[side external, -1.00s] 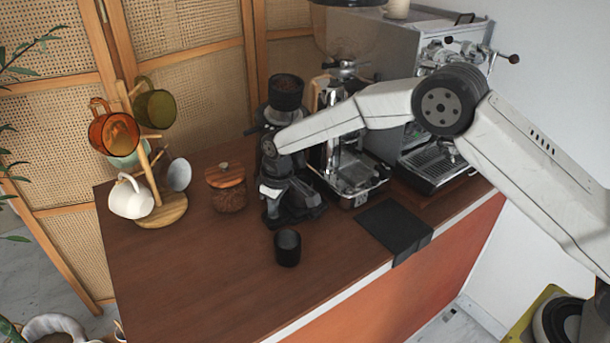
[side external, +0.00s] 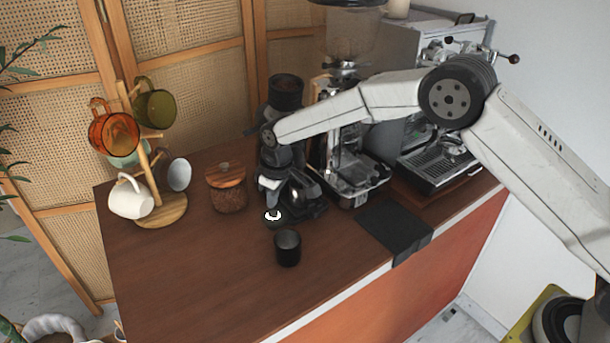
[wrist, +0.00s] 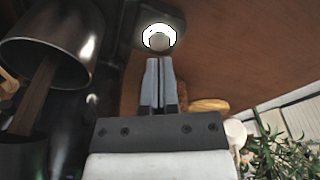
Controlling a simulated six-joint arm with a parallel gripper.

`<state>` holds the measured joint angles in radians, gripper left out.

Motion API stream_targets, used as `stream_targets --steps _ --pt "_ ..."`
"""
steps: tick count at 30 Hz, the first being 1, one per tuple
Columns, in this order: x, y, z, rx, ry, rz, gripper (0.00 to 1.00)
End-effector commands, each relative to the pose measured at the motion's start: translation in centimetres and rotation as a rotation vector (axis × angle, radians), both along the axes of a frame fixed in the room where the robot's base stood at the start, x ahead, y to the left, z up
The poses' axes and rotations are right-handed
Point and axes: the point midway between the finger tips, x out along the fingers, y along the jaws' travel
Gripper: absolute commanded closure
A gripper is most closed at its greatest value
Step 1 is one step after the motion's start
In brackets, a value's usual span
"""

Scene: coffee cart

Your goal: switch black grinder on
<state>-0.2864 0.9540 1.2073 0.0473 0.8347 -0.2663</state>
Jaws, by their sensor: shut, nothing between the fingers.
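The black grinder (side external: 286,92) stands on the brown counter, left of the espresso machines, its dark hopper on top. My arm and gripper cover part of its front. A round button with a bright white ring (wrist: 159,37) shows on a dark base in the wrist view; the white ring also shows low at the grinder's front in the side view (side external: 273,215). My gripper (wrist: 160,62) is shut and empty, its fingertips pointing at the button and very close to it. Whether they touch is unclear. In the side view, my gripper (side external: 272,203) points down at the grinder's front.
A black cup (side external: 287,248) stands just in front of the grinder. A wooden-lidded jar (side external: 226,187) and a mug tree (side external: 160,212) stand to its left. A black mat (side external: 392,225) and espresso machine (side external: 440,165) lie right. The front-left counter is clear.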

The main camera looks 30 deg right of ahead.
Motion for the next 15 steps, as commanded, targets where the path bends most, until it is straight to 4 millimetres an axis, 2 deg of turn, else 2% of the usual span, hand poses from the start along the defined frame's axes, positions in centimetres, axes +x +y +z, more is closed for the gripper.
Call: stream_targets --steps 8,15 --pt "0.0 0.0 0.3 0.000 0.000 0.000 1.00" --pt "0.0 0.0 1.5 0.000 -0.001 0.000 1.00"
